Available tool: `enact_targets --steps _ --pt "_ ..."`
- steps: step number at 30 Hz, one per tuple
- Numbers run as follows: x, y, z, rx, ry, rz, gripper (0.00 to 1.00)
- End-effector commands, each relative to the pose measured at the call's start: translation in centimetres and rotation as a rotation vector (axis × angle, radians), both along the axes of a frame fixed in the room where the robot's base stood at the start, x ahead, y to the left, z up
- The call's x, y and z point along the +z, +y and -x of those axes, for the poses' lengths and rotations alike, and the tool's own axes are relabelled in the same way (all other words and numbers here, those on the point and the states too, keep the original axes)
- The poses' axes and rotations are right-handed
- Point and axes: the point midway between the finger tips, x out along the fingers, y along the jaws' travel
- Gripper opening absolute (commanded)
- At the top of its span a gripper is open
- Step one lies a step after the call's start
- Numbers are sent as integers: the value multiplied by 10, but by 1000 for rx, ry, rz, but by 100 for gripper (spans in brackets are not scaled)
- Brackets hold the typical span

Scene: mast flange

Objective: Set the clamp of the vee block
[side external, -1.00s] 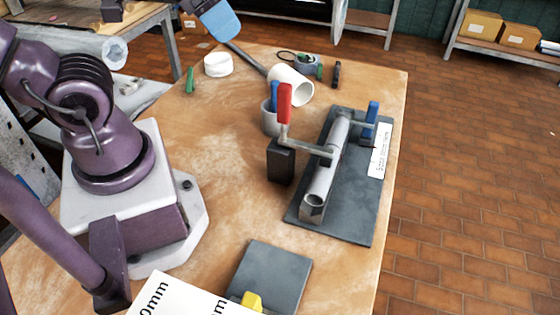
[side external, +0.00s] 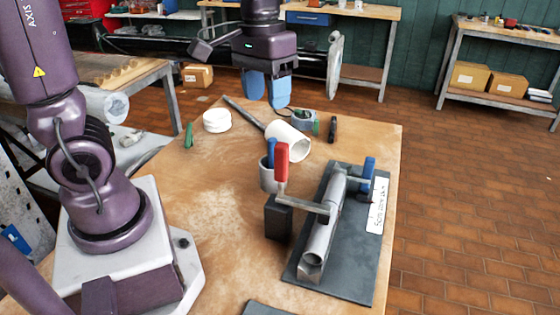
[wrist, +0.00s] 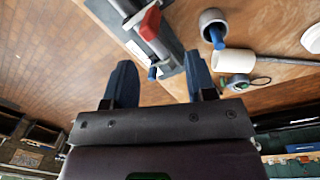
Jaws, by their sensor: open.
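My gripper (side external: 267,96) is open and empty, with its two blue fingers pointing down above the far end of the bench. In the wrist view its fingers (wrist: 160,82) are spread wide with nothing between them. The vee block (side external: 309,271) holds a grey tube (side external: 321,235) on a dark base plate (side external: 350,283). A clamp with an upright red handle (side external: 281,163) stands on a dark block at the left, its arm reaching to the tube. A clamp with a blue handle (side external: 368,171) stands on the far right side. The red handle (wrist: 150,25) also shows in the wrist view.
A grey cup (side external: 267,178) with a blue-handled tool stands beside the red handle. A white cylinder (side external: 290,140), a white round container (side external: 217,120), a tape roll (side external: 303,119) and a dark rod (side external: 243,111) lie farther back. The bench's left middle is clear.

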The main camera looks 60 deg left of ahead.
Motion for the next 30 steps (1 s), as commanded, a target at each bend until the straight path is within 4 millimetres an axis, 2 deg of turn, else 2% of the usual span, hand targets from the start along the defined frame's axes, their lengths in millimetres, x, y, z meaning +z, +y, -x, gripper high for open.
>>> enact_targets --steps 1,6,9,11,17,30 --pt "-8 4 -12 60 69 22 51" --pt "-20 10 -41 252 254 84 51" --pt "-11 9 -52 352 321 109 51" --pt "-2 6 -51 392 341 119 51" --pt "-14 1 -42 425 373 116 51" --pt "-94 -23 -18 422 373 115 51"
